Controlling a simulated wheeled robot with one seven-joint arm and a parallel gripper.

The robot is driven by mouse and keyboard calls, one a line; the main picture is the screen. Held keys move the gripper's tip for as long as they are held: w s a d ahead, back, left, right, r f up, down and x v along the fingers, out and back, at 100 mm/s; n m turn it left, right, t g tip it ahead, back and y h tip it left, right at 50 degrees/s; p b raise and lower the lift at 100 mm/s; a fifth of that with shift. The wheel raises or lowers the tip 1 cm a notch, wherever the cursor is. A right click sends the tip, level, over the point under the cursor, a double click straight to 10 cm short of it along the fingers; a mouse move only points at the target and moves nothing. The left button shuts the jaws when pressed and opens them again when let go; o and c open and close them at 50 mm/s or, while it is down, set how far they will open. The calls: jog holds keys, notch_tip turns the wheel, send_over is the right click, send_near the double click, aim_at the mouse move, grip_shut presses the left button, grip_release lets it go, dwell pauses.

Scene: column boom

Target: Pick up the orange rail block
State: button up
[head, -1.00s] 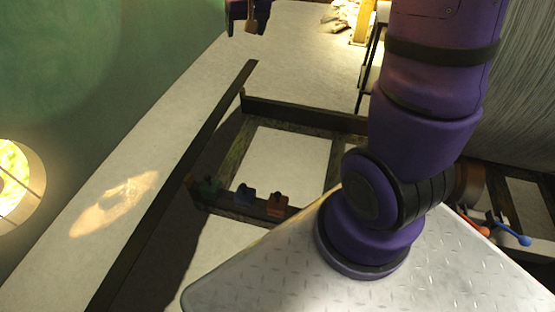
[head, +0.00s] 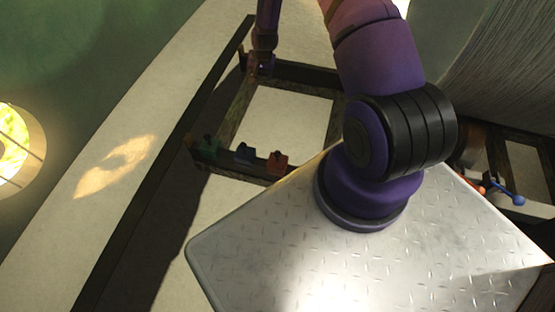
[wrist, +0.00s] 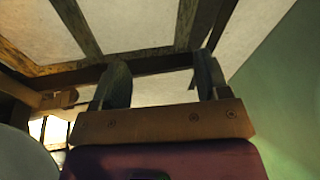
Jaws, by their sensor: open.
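The orange rail block (head: 278,161) sits on the near dark rail of a rectangular frame in the head view, at the right end of a row of three blocks. A blue block (head: 244,153) and a green block (head: 209,146) are to its left. My gripper (wrist: 162,80) is open, with two dark fingers apart and no object seen between them. In the head view my gripper (head: 257,66) is small and dark at the frame's far left corner, well apart from the orange block. I cannot make out the orange block in the wrist view.
The dark frame (head: 300,72) surrounds a pale floor panel. A green wall (head: 60,60) with a glowing round window (head: 15,150) stands at left. A large grey ribbed cylinder (head: 490,65) is at right. Blue and orange levers (head: 505,192) lie near the right edge.

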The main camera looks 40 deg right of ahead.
jog(key=s+f+m, duration=0.1)
jog(key=s+f, duration=0.2)
jog(key=f, duration=0.6)
jog(key=s+f+m, duration=0.1)
jog(key=s+f, duration=0.2)
jog(key=f, duration=0.5)
jog(key=m+g, duration=0.1)
send_near(278, 152)
jog(key=shift+w+f, duration=0.15)
jog(key=shift+f, duration=0.4)
jog(key=shift+m, duration=0.3)
jog(key=f, duration=0.5)
jog(key=shift+w, duration=0.3)
jog(key=shift+w+a+f, duration=0.1)
jog(key=shift+w+f, duration=0.05)
jog(key=shift+f, duration=0.8)
jog(key=shift+w+d+f, duration=0.1)
jog(key=shift+w+f, duration=0.1)
jog(key=shift+f, duration=0.8)
jog(key=shift+w+a+f, duration=0.1)
jog(key=shift+w+f, duration=0.05)
jog(key=shift+f, duration=0.8)
grip_shut()
